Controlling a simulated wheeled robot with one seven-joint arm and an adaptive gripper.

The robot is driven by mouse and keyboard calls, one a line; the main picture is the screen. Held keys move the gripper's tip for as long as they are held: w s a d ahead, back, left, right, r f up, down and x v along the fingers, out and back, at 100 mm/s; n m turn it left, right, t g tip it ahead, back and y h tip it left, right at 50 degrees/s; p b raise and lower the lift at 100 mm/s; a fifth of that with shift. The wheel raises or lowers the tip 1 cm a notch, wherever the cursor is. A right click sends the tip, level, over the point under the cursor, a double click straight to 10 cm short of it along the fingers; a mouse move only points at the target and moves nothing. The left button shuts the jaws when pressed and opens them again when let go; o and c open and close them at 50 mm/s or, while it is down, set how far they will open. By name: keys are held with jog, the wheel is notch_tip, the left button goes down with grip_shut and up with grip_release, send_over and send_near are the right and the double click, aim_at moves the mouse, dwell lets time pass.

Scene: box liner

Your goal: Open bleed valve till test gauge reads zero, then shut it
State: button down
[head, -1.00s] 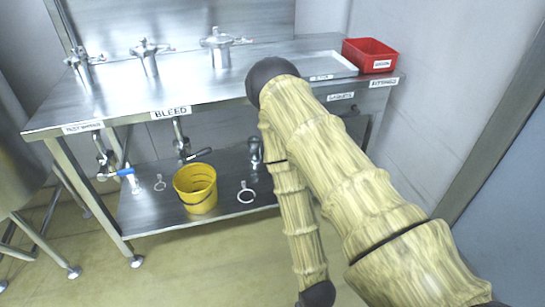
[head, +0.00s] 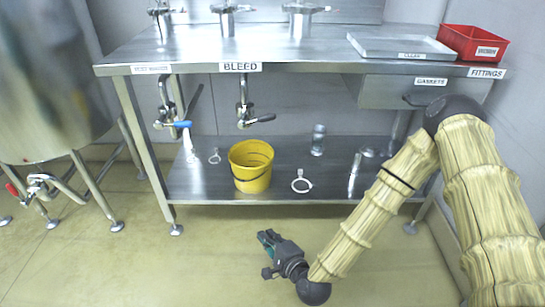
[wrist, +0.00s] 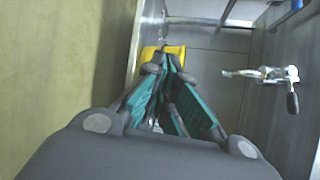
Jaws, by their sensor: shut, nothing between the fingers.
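The bleed valve (head: 243,112) hangs under the bench front below a label reading BLEED (head: 240,67). It has a metal body and a black lever, and it also shows at the right in the wrist view (wrist: 262,74). My gripper (head: 266,238) is low in front of the bench, below and apart from the valve. Its teal-padded fingers (wrist: 168,62) are shut and empty. I cannot make out a test gauge or any reading in these frames.
A yellow bucket (head: 251,166) stands on the lower shelf (head: 215,187), almost below the valve. A blue-handled valve (head: 175,122) is left of it. A metal vessel (head: 50,80) stands at far left, a red bin (head: 473,43) at upper right. The floor in front is clear.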

jog(key=w+r+m+t+h+b, duration=0.2)
jog(key=w+r+m+t+b, duration=0.3)
jog(key=w+r, duration=0.5)
jog(key=w+d+r+m+t+h+b, duration=0.1)
jog(key=w+r+m+t+b, duration=0.5)
jog(key=r, duration=0.8)
jog(key=shift+w+d+m+h+b, duration=0.15)
jog(key=shift+w+m+h+b, duration=0.25)
jog(key=shift+w+m+b, duration=1.35)
jog(key=shift+w+r+m+p, duration=0.1)
jog(key=shift+w+m+p, duration=0.15)
jog(key=shift+w+p, duration=0.3)
jog(key=shift+s+d+r+n+y+p, duration=0.1)
jog(key=shift+r+n+y+p, duration=0.1)
jog(key=shift+n+y+p, duration=0.25)
